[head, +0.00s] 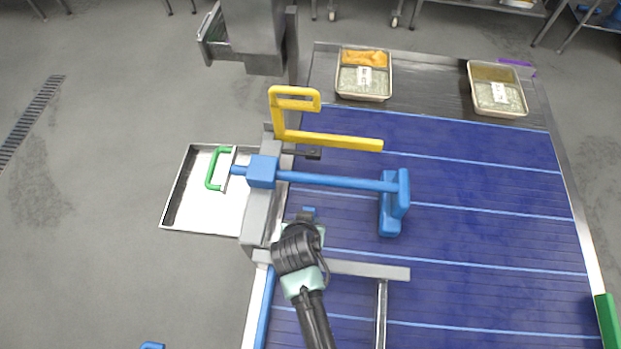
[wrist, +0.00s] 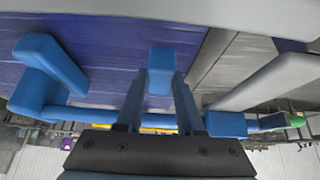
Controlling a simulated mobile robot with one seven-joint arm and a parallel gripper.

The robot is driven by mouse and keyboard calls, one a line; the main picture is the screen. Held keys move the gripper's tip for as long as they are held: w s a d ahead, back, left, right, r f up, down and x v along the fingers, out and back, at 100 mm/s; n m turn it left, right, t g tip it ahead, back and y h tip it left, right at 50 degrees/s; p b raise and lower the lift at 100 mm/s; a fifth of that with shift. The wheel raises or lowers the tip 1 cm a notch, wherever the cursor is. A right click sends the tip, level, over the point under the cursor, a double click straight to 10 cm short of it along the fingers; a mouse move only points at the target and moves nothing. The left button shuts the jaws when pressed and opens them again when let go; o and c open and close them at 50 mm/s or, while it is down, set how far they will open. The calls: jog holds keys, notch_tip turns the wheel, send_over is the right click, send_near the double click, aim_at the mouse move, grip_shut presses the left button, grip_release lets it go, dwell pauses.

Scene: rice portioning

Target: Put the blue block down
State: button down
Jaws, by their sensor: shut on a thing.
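My gripper (wrist: 161,84) is shut on a small blue block (wrist: 160,62), which shows between the two fingertips in the wrist view. In the head view my gripper (head: 307,218) is at the left side of the blue belt (head: 480,230), next to the grey upright frame. Only a small part of the blue block (head: 309,210) shows there, beyond my wrist. I cannot tell whether the block touches anything beneath it.
A blue bar with a paddle (head: 390,215) crosses the belt beyond my gripper, with a yellow bracket (head: 330,140) behind it. Two food trays (head: 364,98) (head: 498,112) stand at the far end. The belt's right side is clear.

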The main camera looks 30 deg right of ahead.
jog(key=shift+f, duration=2.55)
jog(key=shift+f, duration=0.1)
jog(key=c, duration=0.5)
grip_release()
jog(key=shift+c, duration=0.2)
